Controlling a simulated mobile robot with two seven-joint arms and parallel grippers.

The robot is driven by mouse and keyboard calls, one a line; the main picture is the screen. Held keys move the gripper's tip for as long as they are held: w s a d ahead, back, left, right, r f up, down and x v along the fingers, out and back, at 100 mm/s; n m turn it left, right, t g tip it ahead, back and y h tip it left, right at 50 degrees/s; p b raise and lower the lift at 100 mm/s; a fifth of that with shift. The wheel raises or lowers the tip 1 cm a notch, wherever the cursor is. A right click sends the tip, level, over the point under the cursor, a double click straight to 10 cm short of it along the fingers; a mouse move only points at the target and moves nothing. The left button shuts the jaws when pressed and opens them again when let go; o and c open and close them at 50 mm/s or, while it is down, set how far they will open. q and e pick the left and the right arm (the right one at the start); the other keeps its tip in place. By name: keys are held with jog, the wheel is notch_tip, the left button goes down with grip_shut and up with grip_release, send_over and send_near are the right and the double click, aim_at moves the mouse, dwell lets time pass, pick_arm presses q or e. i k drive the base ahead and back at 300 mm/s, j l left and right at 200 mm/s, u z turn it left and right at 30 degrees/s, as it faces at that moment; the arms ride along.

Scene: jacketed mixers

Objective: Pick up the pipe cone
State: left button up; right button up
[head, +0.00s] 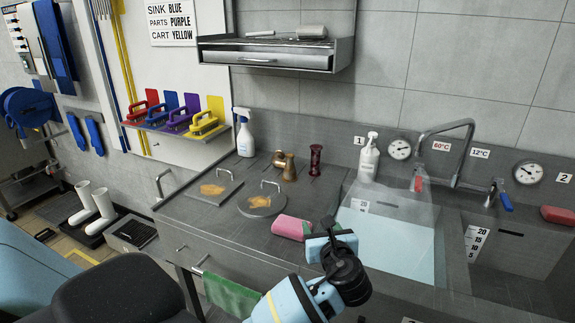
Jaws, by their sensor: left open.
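A brass-coloured fitting (287,166) with a short side branch stands on the steel counter, near the back. A dark red, narrow-waisted flanged piece (315,160) stands upright just right of it. I cannot tell for sure which of the two is the pipe cone. My left gripper (331,238) is at the front of the counter, nearer to me than both pieces and apart from them. It is open, and its fingers are partly hidden by my own wrist. My right gripper is not in view.
A pink block (289,227) lies just left of my left gripper. Two handled plates with orange residue (215,188) (262,203) lie on the counter. A spray bottle (244,135) and a pump bottle (368,160) stand behind. The filled sink (385,245) is to the right.

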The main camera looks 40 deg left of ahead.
aim_at(289, 176)
jog(key=i+j, duration=0.25)
jog(key=j, duration=0.2)
jog(key=i+j, duration=0.55)
jog(key=j, duration=0.3)
